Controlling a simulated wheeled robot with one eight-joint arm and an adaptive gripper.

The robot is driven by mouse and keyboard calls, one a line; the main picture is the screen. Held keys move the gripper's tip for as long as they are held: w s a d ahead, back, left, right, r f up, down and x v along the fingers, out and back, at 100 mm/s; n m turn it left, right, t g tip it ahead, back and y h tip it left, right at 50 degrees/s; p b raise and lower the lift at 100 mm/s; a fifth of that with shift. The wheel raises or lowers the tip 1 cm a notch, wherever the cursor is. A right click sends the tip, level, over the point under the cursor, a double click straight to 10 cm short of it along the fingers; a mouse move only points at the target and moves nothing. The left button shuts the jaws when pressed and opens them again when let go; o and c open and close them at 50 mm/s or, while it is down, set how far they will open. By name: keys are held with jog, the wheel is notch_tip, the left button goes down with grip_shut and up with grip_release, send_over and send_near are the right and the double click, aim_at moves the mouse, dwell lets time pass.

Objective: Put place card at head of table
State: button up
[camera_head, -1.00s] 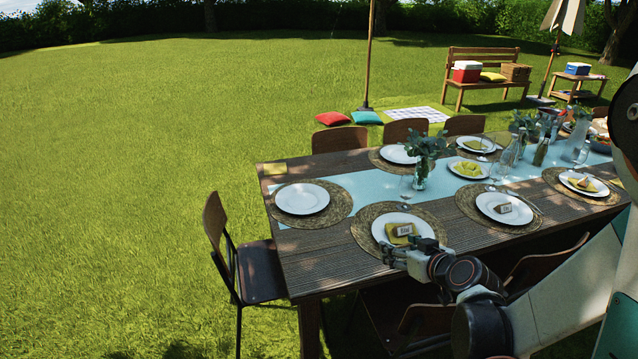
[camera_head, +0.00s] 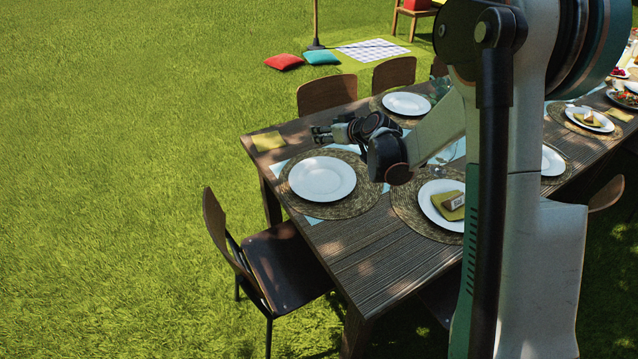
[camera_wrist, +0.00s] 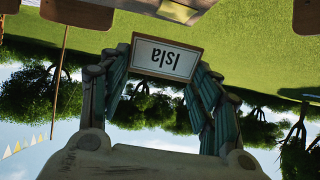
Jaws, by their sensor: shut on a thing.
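My gripper (camera_head: 318,134) is over the near-left end of the table (camera_head: 345,240), just beyond the white plate (camera_head: 322,180) on its woven placemat (camera_head: 366,200). The held card is too small to make out in the head view. A yellow napkin (camera_head: 268,141) lies on the table to the left of the gripper. The head-end plate is bare.
The neighbouring plate (camera_head: 434,214) holds a folded napkin and another card (camera_head: 453,201). A wooden chair (camera_head: 282,268) stands at the table's end, others along the far side (camera_head: 327,93). My arm hides much of the table's right part.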

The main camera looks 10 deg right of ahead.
jog(key=w, duration=0.1)
jog(key=w+f+b, duration=0.1)
jog(key=w, duration=0.1)
jog(key=shift+w+f, duration=0.2)
jog(key=shift+w, duration=0.1)
notch_tip(320, 180, down, 13)
jog(key=b, duration=0.4)
jog(key=shift+b, duration=0.3)
jog(key=shift+s+f+b, duration=0.1)
jog(key=shift+f+b, duration=0.85)
jog(key=shift+f, duration=1.75)
jog(key=shift+f, duration=0.15)
jog(key=o, duration=1)
